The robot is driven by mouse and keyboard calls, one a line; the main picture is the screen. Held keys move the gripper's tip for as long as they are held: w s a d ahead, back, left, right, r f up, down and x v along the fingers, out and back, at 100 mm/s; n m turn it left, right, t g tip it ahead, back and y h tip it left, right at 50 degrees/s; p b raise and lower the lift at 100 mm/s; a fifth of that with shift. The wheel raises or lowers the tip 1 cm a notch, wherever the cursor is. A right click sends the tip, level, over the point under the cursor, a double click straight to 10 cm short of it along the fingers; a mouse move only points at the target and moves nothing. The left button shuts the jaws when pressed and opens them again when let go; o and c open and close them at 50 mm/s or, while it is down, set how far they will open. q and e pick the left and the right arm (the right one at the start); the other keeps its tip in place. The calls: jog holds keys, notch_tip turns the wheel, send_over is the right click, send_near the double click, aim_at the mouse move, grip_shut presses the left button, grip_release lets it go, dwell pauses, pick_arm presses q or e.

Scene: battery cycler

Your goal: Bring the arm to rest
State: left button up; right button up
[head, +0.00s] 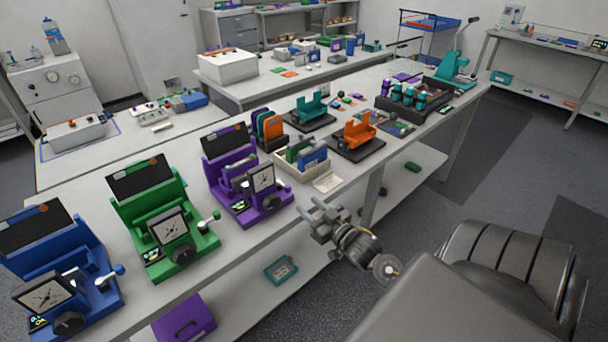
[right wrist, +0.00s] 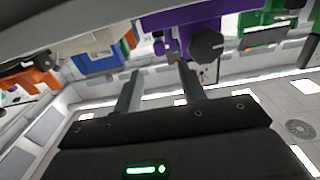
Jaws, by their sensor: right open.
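My right gripper (head: 320,216) hangs beside the front edge of the long bench, right of the purple cycler (head: 246,178). In the right wrist view its two fingers (right wrist: 157,92) stand apart with nothing between them, so it is open and empty. In that view the purple cycler (right wrist: 183,28) shows beyond the fingers, upside down, with a gap that I cannot judge. My right forearm reaches in from the lower right. My left gripper is not in view.
The bench holds a green cycler (head: 165,215), a blue cycler (head: 55,280), a bin (head: 303,170), an orange cradle (head: 358,135), a teal cradle (head: 310,108) and a dark rack (head: 400,112). A lower shelf (head: 240,305) runs beneath. Open floor lies right of the bench.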

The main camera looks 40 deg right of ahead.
jog(key=shift+s, duration=0.1)
dwell(0.6)
jog(key=s+d+f+n+g+h, duration=0.1)
jog(key=s+d+f+g, duration=0.15)
jog(key=f, duration=0.75)
jog(key=s+d+f+n+g, duration=0.1)
jog(key=s+f+g, duration=0.15)
jog(key=f, duration=0.65)
jog(key=s+a+f+g, duration=0.1)
jog(key=s+f+g, duration=0.1)
jog(key=s+f, duration=0.5)
jog(key=s+a+f+g, duration=0.1)
jog(key=s+f+g, duration=0.25)
jog(key=f, duration=0.65)
jog(key=s+a+f+g, duration=0.2)
jog(key=s+a+f, duration=0.1)
jog(key=s+f, duration=0.35)
jog(key=s+a+f+g, duration=0.2)
jog(key=s+a+f, duration=0.25)
jog(key=s, duration=0.35)
jog(key=s+a+f+g+y, duration=0.1)
jog(key=s+a+f+g, duration=0.1)
jog(key=s+a+f, duration=0.3)
jog(key=s+a, duration=0.4)
jog(key=s, duration=0.1)
jog(key=shift+s+a+n+y, duration=0.2)
jog(key=shift+s+n+y, duration=0.1)
jog(key=shift+s+n, duration=0.1)
jog(key=shift+g, duration=0.25)
